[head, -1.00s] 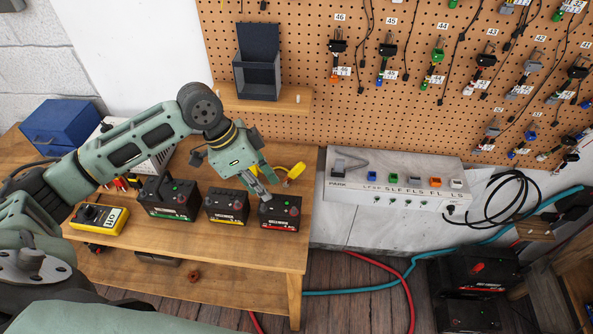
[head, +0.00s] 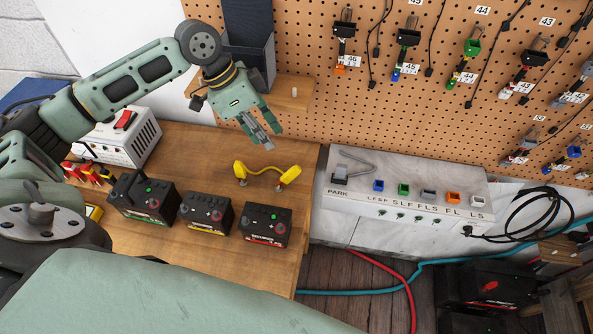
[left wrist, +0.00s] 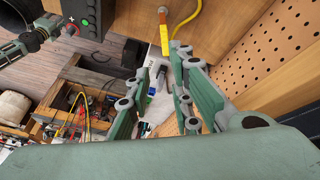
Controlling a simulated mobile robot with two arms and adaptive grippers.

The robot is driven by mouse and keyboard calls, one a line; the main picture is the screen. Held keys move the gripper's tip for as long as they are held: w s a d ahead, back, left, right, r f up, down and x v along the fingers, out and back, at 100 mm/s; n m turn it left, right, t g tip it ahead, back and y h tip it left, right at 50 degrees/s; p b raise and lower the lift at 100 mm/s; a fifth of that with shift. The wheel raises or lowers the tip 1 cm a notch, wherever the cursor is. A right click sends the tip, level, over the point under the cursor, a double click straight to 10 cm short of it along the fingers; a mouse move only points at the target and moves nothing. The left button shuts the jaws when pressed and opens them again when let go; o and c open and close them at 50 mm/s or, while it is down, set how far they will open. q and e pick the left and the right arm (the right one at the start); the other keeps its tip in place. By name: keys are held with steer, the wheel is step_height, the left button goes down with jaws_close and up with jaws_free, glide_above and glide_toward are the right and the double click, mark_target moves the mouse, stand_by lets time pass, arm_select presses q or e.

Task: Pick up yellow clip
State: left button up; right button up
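A yellow clip (head: 289,177) stands at the right end of a yellow cable on the wooden bench, behind the right battery. A second yellow clip (head: 240,172) is at the cable's left end. In the left wrist view one yellow clip (left wrist: 165,36) shows past the fingertips, with its cable curving up to the right. My left gripper (head: 263,140) is above and behind the clips in the head view. Its fingers are apart with nothing between them, also in the left wrist view (left wrist: 158,82).
Several black batteries (head: 205,214) stand along the bench front. A white charger box (head: 118,137) is at left. A dark bin (head: 250,62) sits on a small shelf (head: 292,100) against the pegboard, close to my left gripper. A switch panel (head: 400,200) stands right of the bench.

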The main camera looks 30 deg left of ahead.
mark_target(287, 173)
arm_select(q)
steer(key=b+x, duration=0.1)
steer(key=x, duration=0.2)
steer(key=a+b+x, duration=0.1)
steer(key=x, duration=0.7)
steer(key=shift+s+a+f+b, duration=0.3)
steer(key=shift+a+f+b, duration=0.1)
steer(key=shift+f, duration=0.1)
steer(key=x, duration=0.1)
steer(key=p+x, duration=0.1)
steer(key=x, duration=0.1)
steer(key=p+x, duration=0.1)
steer(key=shift+w+d+f, duration=0.25)
steer(key=shift+w, duration=0.05)
steer(key=shift+w+d+f, duration=0.1)
steer(key=shift+d+f, duration=0.05)
steer(key=shift+f, duration=0.3)
jaws_close()
arm_select(e)
steer(key=shift+s+f, duration=0.7)
steer(key=shift+f, duration=0.15)
